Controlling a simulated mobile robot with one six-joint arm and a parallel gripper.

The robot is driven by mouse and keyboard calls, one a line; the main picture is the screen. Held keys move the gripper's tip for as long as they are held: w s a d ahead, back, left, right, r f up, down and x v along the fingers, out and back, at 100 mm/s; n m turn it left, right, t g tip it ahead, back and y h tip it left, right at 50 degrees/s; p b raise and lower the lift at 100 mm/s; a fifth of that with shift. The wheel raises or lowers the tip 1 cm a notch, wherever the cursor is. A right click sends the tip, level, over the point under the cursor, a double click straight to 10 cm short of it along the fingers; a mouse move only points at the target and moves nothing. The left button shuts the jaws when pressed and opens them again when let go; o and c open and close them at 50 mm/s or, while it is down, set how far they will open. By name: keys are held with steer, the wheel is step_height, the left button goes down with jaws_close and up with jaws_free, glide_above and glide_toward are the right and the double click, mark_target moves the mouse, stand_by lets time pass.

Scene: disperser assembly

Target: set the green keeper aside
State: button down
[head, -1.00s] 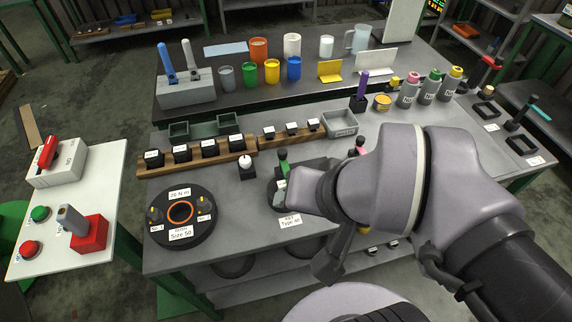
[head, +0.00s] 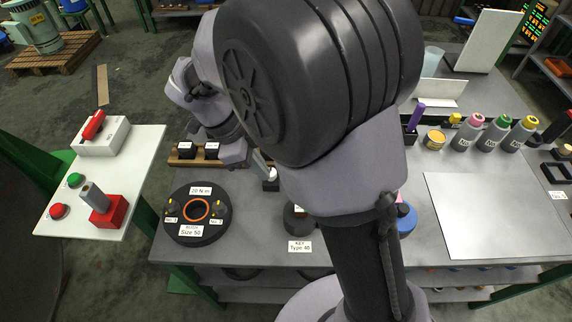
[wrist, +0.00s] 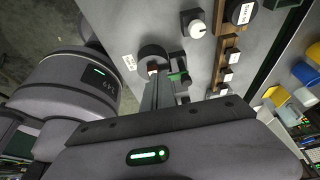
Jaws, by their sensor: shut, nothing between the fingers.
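The green keeper (wrist: 178,76) shows in the wrist view as a small green piece at a dark block, just right of my fingers. My gripper (wrist: 153,76) is shut and empty, its fingers pointing toward a dark round fixture (wrist: 152,54) beside the keeper. I cannot tell whether the fingertips touch anything. In the head view, my arm hides the keeper. The dark round fixture (head: 296,219) behind the "KEY Type 40" label is partly covered by my arm.
A round "Size 50" fixture (head: 196,236) with an orange ring stands left on the bench. A black block with a white knob (wrist: 196,24) stands near the keeper. Bottles (head: 497,131) stand at the right. A pale flat panel (head: 480,216) is at the right.

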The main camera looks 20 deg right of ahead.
steer(key=d+f+b, duration=0.1)
steer(key=d+f, duration=0.1)
steer(key=f, duration=0.1)
steer(key=s+d+f+b, duration=0.1)
steer(key=d+f+b, duration=0.1)
steer(key=d+f, duration=0.1)
steer(key=s+d+f+b, duration=0.1)
steer(key=d+f+b, duration=0.1)
steer(key=f, duration=0.1)
steer(key=shift+s+d+f, duration=0.15)
steer(key=shift+s+d, duration=0.05)
steer(key=shift+s, duration=0.05)
steer(key=shift+d, duration=0.1)
stand_by(0.3)
steer(key=shift+s+n, duration=0.2)
steer(key=shift+n, duration=0.2)
steer(key=shift+d, duration=0.1)
